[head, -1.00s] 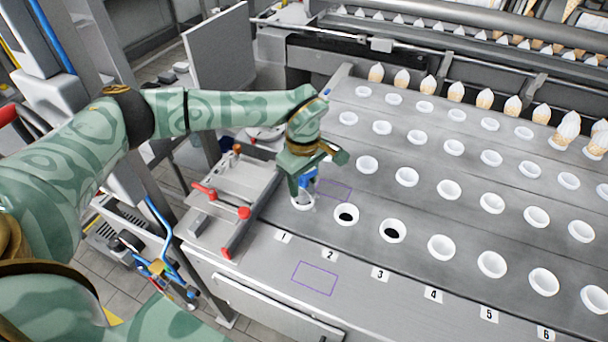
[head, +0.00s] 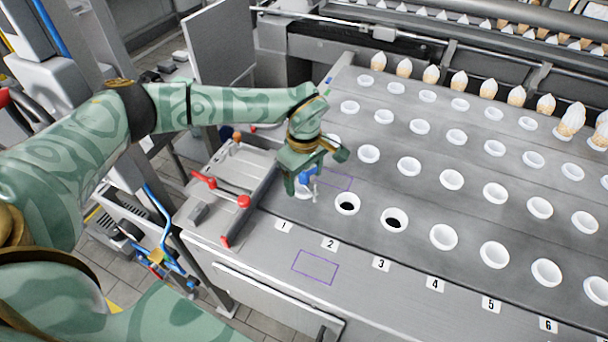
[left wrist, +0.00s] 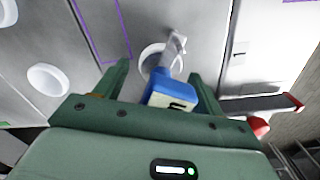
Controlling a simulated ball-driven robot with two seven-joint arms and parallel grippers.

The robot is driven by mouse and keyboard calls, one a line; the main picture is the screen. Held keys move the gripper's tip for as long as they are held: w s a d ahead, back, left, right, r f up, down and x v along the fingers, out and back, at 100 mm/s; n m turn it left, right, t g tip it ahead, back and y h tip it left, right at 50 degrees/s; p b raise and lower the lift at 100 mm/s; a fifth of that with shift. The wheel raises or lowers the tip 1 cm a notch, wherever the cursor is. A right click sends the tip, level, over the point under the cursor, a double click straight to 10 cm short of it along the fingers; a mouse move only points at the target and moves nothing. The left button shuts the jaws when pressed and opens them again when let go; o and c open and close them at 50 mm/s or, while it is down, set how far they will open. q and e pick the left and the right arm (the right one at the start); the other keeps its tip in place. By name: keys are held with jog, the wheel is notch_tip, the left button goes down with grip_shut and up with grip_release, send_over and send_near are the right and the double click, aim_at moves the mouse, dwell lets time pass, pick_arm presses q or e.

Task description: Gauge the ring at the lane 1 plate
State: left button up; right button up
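My left gripper (head: 318,168) is over the lane 1 end of the plate. Its fingers stand apart around a gauge with a blue block handle (left wrist: 170,94) and a grey pin (left wrist: 176,48). In the left wrist view a gap shows between the left finger and the blue block, so the gripper looks open. The gauge is tilted, its pin (head: 316,191) to the right of the handle. The white lane 1 ring (left wrist: 150,54) lies beneath the gauge, partly hidden. I cannot tell whether the pin is inside it. My right gripper is not in view.
A metal fixture with red-knobbed clamps (head: 243,201) stands left of lane 1. Lane 2 (head: 347,203) and lane 3 (head: 394,220) front rings have dark centres. Purple outlines (head: 315,267) mark bare surface. Cones (head: 458,84) stand at the back.

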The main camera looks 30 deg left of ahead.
pick_arm(q)
notch_tip(320, 180, up, 16)
jog(key=p, duration=1.3)
jog(key=shift+r+p, duration=0.15)
jog(key=shift+p, duration=0.25)
